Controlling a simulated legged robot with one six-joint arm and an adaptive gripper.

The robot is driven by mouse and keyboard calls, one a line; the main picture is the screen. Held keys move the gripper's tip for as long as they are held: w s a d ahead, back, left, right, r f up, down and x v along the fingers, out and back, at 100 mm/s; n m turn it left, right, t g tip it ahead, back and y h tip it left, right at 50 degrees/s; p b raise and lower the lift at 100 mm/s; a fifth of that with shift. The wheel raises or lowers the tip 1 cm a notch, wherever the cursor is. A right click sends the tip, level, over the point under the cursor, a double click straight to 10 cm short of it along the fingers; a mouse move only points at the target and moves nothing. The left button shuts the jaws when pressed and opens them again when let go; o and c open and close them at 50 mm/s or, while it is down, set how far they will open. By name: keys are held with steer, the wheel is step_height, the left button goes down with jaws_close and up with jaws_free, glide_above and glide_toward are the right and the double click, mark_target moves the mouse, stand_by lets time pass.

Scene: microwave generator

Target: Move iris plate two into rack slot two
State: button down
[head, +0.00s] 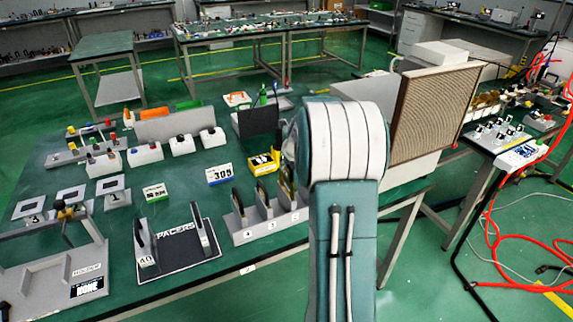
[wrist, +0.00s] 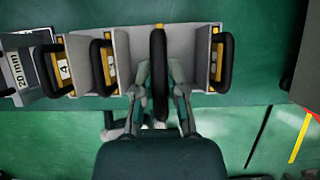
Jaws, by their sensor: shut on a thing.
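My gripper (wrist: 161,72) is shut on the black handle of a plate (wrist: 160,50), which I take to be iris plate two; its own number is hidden. The handle stands upright between my fingers, over the grey rack (wrist: 136,45), between plate three (wrist: 110,62) and a plate (wrist: 216,62) on the right. I cannot tell whether the held plate is seated in the slot or just above it. In the head view the rack (head: 266,229) shows slot labels 4, 3 and 2 on its front. My arm hides its right end and most of my gripper.
A black spacers tray (head: 180,255) stands left of the rack, and a holder (head: 60,280) stands at the far left. Numbered square pads (head: 112,184) lie behind them. A tan ribbed panel (head: 435,112) rises right of my arm. Plate four (wrist: 62,72) stands left of plate three.

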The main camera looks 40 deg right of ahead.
mark_target(289, 178)
steer(key=shift+f, duration=3.1)
stand_by(0.6)
steer(key=c, duration=0.6)
jaws_free()
steer(key=v, duration=1.1)
steer(key=shift+s+r, duration=0.2)
steer(key=shift+r, duration=0.15)
